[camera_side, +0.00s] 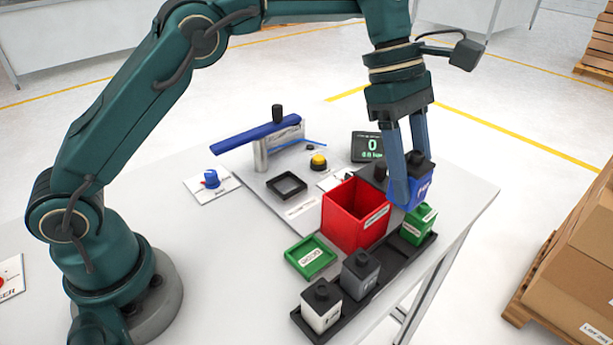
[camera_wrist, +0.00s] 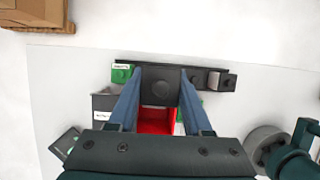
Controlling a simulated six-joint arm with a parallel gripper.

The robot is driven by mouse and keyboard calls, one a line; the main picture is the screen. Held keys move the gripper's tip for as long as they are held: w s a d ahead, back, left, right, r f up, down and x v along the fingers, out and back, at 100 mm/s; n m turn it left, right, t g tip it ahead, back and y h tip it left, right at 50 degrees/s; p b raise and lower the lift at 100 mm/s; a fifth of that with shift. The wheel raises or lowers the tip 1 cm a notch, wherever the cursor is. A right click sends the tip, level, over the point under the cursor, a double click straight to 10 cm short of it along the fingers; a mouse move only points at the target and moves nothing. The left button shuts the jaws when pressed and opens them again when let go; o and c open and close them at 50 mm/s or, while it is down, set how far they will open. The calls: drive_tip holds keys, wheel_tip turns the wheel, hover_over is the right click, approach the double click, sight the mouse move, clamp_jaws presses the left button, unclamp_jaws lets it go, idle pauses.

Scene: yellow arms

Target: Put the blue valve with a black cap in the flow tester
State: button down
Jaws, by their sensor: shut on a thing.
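My gripper (camera_side: 411,178) is shut on the blue valve with a black cap (camera_side: 424,190), at the right end of the table. The valve is upright, by the green valve and the rack; whether it clears the rack is hard to tell. In the wrist view the dark cap (camera_wrist: 160,90) shows between my fingers (camera_wrist: 160,76). The flow tester stands at the table's back, with a blue lever (camera_side: 255,137) on a metal post, an empty black square nest (camera_side: 287,186), a yellow button (camera_side: 318,161) and a display (camera_side: 369,146) reading 0.
The black rack (camera_side: 386,277) holds a green valve (camera_side: 418,224), a grey valve (camera_side: 360,274) and a white valve (camera_side: 321,308). A red bin (camera_side: 352,222) stands between rack and tester. A green tray (camera_side: 310,257) and a blue knob (camera_side: 211,179) are nearby.

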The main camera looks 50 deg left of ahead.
drive_tip(key=shift+r, duration=1.35)
drive_tip(key=s+a, duration=0.2)
drive_tip(key=a, duration=2.3)
drive_tip(key=f, duration=1.5)
drive_tip(key=shift+d, duration=0.25)
drive_tip(key=shift+f, duration=0.1)
drive_tip(key=shift+c, duration=1.7)
unclamp_jaws()
